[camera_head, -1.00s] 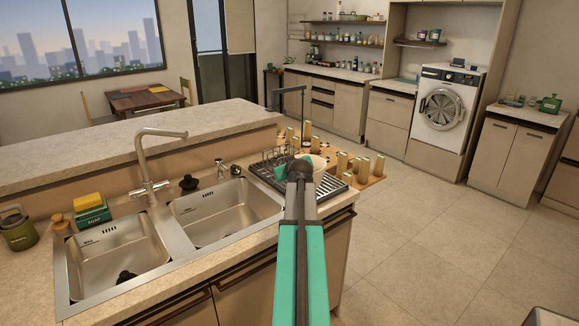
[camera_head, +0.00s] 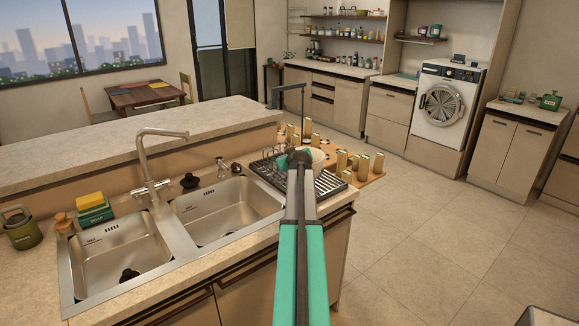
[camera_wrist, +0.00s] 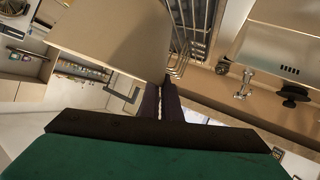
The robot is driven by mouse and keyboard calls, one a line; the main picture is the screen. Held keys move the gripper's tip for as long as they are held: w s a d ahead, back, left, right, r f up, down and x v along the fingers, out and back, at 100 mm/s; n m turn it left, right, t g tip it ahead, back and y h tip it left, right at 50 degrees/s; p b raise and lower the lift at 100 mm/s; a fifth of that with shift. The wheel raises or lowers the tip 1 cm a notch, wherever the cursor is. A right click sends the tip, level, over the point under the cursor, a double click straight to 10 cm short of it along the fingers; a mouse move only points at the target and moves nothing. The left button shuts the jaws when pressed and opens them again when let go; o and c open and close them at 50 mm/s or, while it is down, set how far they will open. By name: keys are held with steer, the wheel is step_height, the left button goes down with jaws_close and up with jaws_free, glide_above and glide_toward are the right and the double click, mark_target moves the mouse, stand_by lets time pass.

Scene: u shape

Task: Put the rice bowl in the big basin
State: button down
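A pale bowl (camera_head: 318,157) with green near it shows at the dish rack, just beyond the tip of my arm. My gripper (camera_wrist: 163,88) shows in the wrist view as two dark fingers close together; its tip in the head view is dark and partly covers the bowl. A large beige surface (camera_wrist: 120,38) lies at the fingertips in the wrist view; I cannot tell whether it is the bowl or furniture, nor whether the fingers grip it. The double steel sink has a left basin (camera_head: 152,238) and a right basin (camera_head: 250,222); I see no dishes in either.
The dark dish rack (camera_head: 328,183) stands right of the sink, with several upright gold-topped pieces (camera_head: 362,168) behind it. The tall faucet (camera_head: 143,160) rises behind the sink. A soap box with a sponge (camera_head: 91,205) and a green canister (camera_head: 20,228) stand at the left.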

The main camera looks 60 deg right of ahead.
steer(key=shift+f+p, duration=0.8)
steer(key=shift+f, duration=1.05)
steer(key=c, duration=1.9)
jaws_free()
steer(key=shift+c, duration=0.2)
steer(key=b+v, duration=0.3)
steer(key=v, duration=0.9)
